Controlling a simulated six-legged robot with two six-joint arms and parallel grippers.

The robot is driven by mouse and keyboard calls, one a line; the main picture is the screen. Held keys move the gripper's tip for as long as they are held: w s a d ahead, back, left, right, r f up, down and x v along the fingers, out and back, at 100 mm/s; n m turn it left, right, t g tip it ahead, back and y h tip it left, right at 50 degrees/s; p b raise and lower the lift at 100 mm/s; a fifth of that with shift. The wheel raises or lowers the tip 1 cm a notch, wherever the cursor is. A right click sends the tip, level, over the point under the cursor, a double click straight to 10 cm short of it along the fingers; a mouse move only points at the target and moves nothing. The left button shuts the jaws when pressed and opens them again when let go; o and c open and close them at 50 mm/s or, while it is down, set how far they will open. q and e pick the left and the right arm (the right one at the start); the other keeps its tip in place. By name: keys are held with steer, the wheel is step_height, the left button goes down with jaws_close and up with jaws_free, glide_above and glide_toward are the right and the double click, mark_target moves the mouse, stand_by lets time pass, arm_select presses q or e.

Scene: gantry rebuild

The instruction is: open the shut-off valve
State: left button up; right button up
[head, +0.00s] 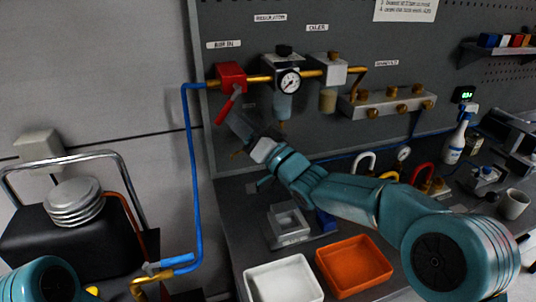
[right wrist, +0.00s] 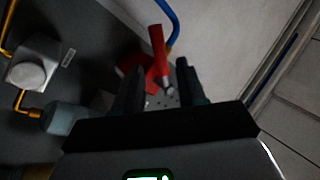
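The shut-off valve (head: 231,76) is a red block on the grey panel, at the left end of the brass pipe under a label. Its red lever (head: 229,106) slants down and to the left from the block. My right gripper (head: 240,139) is just below and right of the lever in the head view. In the right wrist view, its two dark fingers (right wrist: 160,84) stand apart, and the lever (right wrist: 158,50) shows in line with the gap between them. I cannot tell whether they touch it. My left gripper is out of view.
A gauge (head: 289,82) and a filter unit sit right of the valve, and a blue pipe (head: 192,170) runs down on its left. White (head: 284,281) and orange (head: 354,265) trays lie on the bench below. A black case with stacked discs (head: 74,202) stands at left.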

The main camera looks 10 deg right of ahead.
steer(key=b+v, duration=0.2)
steer(key=v, duration=0.8)
